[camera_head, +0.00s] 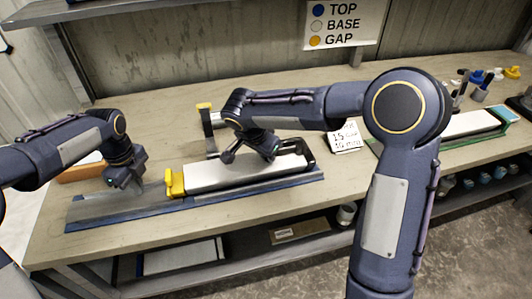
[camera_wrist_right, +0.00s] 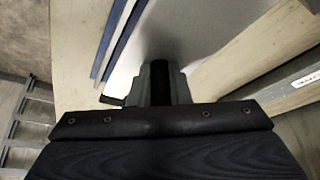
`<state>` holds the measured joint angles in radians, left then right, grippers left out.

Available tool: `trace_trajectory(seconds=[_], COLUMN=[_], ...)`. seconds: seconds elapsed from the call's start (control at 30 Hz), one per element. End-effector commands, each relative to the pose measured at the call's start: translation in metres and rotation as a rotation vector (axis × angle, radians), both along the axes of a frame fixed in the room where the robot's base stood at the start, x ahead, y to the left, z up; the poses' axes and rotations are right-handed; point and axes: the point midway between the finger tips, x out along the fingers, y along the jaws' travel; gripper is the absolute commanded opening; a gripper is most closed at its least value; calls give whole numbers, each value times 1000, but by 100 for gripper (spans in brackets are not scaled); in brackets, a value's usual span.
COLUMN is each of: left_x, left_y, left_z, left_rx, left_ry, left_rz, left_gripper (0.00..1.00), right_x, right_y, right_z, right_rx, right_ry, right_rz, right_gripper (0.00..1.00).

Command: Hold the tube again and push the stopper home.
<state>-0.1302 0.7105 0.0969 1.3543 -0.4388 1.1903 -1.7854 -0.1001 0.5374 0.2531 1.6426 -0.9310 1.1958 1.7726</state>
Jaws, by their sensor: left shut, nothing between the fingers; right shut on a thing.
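The tube (camera_head: 215,176) is a long pale cylinder or liner lying in a blue tray (camera_head: 92,214) on the bench. A yellow stopper (camera_head: 175,184) is at its left end; I cannot tell whether it sits flush. My right gripper (camera_head: 268,155) is shut on the tube toward its right end. In the right wrist view my right gripper's fingers (camera_wrist_right: 160,84) meet the pale tube surface (camera_wrist_right: 200,28), and their tips are partly hidden. My left gripper (camera_head: 134,187) is shut and empty, left of the stopper and apart from it, above the tray's left part.
A dark bracket with a yellow top (camera_head: 204,106) stands behind the tube. A white card (camera_head: 346,138) is right of it. Another pale liner in a green tray (camera_head: 470,124) lies at the right.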

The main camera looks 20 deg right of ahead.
Motion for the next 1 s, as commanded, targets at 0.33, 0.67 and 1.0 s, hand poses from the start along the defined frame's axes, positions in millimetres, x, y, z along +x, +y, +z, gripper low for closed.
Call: trace_trajectory(seconds=[0.33, 0.67, 1.0], left_x=[0, -1, -1], left_y=[0, 0, 0], left_z=[0, -9, -20], left_rx=[0, 0, 0], left_ry=[0, 2, 1], left_rz=[0, 0, 0], left_gripper=[0, 0, 0], right_x=[1, 1, 1], right_y=[1, 0, 0], right_z=[2, 2, 2], right_rx=[1, 1, 1], right_ry=[-4, -3, -3], right_rz=[2, 1, 1], right_gripper=[0, 0, 0])
